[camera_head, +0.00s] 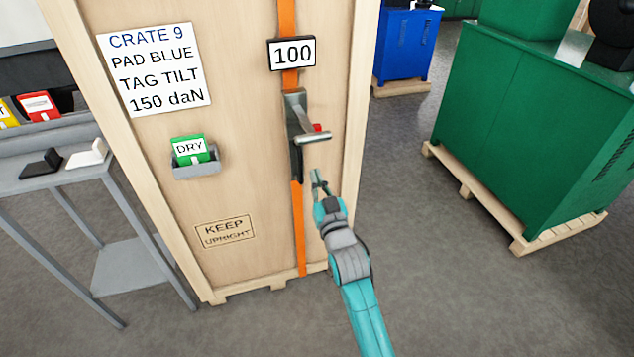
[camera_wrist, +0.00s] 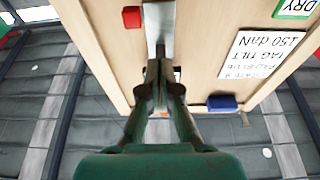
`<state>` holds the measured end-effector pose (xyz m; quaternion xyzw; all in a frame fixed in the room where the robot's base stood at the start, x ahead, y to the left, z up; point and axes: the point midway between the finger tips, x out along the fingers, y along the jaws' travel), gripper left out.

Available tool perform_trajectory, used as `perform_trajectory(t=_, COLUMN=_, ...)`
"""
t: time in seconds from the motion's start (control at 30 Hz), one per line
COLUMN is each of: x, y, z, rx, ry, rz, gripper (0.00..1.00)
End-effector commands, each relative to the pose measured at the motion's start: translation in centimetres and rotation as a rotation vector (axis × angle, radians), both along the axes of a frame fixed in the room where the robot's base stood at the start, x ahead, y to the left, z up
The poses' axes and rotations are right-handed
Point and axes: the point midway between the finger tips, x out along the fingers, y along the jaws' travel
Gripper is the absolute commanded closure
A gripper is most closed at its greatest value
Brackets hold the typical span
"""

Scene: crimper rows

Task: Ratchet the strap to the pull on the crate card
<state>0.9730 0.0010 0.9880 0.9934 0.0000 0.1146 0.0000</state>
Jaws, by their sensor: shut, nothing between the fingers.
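The crate card (camera_head: 155,70) reads CRATE 9, PAD BLUE, TAG TILT, 150 daN; it shows upside down in the wrist view (camera_wrist: 258,58). The orange strap (camera_head: 298,230) runs down the crate's front (camera_head: 240,120). A display (camera_head: 292,53) on it reads 100. Below that is the grey ratchet with its crossbar handle (camera_head: 313,138) and a red part (camera_head: 317,127), also in the wrist view (camera_wrist: 131,17). My gripper (camera_head: 316,176) is shut and empty just below the handle. In the wrist view its fingertips (camera_wrist: 160,72) overlap the grey handle (camera_wrist: 155,25); contact cannot be told.
A green DRY tag (camera_head: 190,150) sits in a holder on the crate. A blue pad (camera_wrist: 222,103) is at the crate's edge. A grey stand (camera_head: 60,170) with black and white pieces is left. A green cabinet (camera_head: 520,120) on a pallet stands right, with clear floor between.

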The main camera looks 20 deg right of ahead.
Motion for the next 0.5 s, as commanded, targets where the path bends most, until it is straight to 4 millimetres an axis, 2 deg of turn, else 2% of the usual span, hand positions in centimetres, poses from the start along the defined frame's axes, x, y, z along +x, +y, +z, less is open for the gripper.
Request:
perform_trajectory(t=0.27, x=-2.4, y=0.0, z=-1.0, rx=0.000, ry=0.001, rz=0.000, gripper=1.00)
perform_trajectory(t=0.5, x=-5.4, y=0.0, z=-2.4, rx=-0.001, ry=0.002, rz=0.000, gripper=1.00)
